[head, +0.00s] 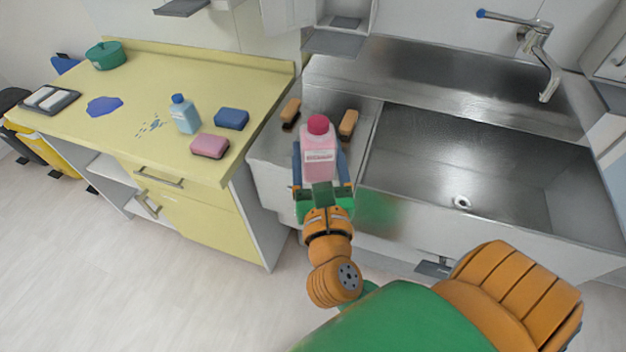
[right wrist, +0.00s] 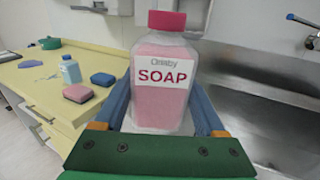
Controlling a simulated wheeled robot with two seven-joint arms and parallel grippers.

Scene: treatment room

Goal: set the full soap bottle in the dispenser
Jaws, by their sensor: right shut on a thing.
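The soap bottle (head: 318,150) has a pink body, a dark pink cap and a white label. In the right wrist view its label reads SOAP (right wrist: 163,85), and it looks upright and full of pink liquid. My right gripper (head: 321,172) is shut on it, one blue finger on each side, and holds it in front of the sink counter. A white wall dispenser (head: 361,28) with an open bay and a grey tray (head: 333,43) is at the top of the head view, beyond the bottle and apart from it. My left gripper is not in view.
Two brown brushes (head: 290,112) (head: 348,122) lie on the steel counter left of the sink basin (head: 450,160). A tap (head: 540,60) stands at the right. The yellow counter (head: 215,80) holds a blue bottle (head: 185,116), two sponges (head: 231,119) (head: 209,146) and a green pot (head: 105,56).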

